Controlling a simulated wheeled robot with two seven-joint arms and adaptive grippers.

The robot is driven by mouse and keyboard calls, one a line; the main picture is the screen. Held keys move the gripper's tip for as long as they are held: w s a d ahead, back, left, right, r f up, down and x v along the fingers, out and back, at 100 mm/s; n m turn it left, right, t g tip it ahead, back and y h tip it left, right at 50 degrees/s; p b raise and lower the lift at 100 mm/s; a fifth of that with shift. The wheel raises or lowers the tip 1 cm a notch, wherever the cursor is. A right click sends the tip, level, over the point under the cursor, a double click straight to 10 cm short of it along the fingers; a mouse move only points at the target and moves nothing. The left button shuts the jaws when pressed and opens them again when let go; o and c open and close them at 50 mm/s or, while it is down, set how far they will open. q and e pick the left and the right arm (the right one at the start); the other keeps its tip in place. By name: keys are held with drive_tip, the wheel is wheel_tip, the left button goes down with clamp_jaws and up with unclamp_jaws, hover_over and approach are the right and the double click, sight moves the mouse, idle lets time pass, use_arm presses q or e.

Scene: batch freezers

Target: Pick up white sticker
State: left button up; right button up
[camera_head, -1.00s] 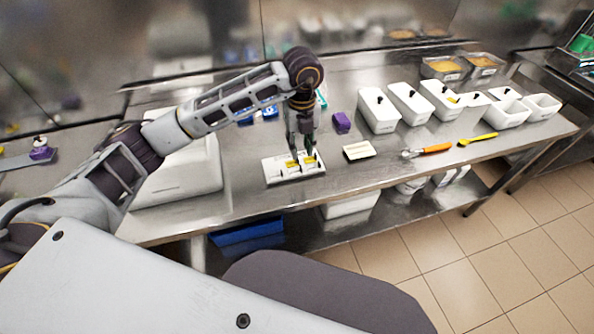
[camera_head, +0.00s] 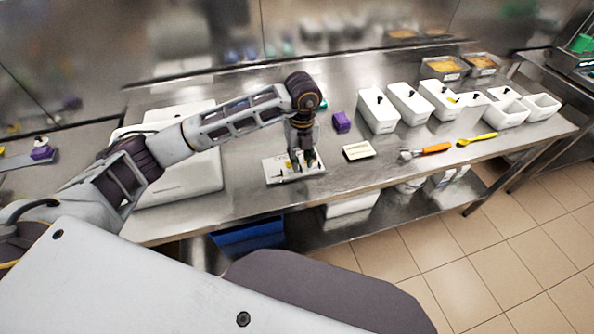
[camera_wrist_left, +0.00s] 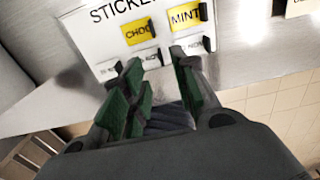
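A white sticker board (camera_wrist_left: 95,38) lies on the steel table, with the board also in the head view (camera_head: 273,173). It carries yellow stickers marked CHOC (camera_wrist_left: 139,32) and MINT (camera_wrist_left: 185,17). Below them is a row of small white stickers, one at the left (camera_wrist_left: 107,70) and one at the right (camera_wrist_left: 190,45), with blurred print and dark tabs. My left gripper (camera_wrist_left: 157,58) is open, its green-padded fingertips spread over the lower row near a middle white sticker that is partly covered. It also shows in the head view (camera_head: 303,163), low over the board. My right gripper is out of view.
A cream block (camera_head: 358,151) and a purple item (camera_head: 341,122) lie right of the board. An orange-handled tool (camera_head: 433,149) and a yellow spatula (camera_head: 478,139) lie farther right. Several white tubs (camera_head: 379,112) stand behind. The table's front edge is close to the board.

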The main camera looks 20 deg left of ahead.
sight(301, 168)
use_arm(q)
wheel_tip(301, 168, down, 3)
drive_tip(key=shift+w+d+r, duration=0.1)
drive_tip(key=shift+w, duration=0.05)
drive_tip(key=shift+f, duration=0.65)
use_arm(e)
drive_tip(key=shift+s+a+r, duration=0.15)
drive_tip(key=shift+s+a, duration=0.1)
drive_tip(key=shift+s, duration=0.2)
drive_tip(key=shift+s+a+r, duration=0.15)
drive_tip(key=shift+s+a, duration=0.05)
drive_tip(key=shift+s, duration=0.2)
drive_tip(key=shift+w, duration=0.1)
use_arm(q)
drive_tip(key=shift+c, duration=0.3)
clamp_jaws()
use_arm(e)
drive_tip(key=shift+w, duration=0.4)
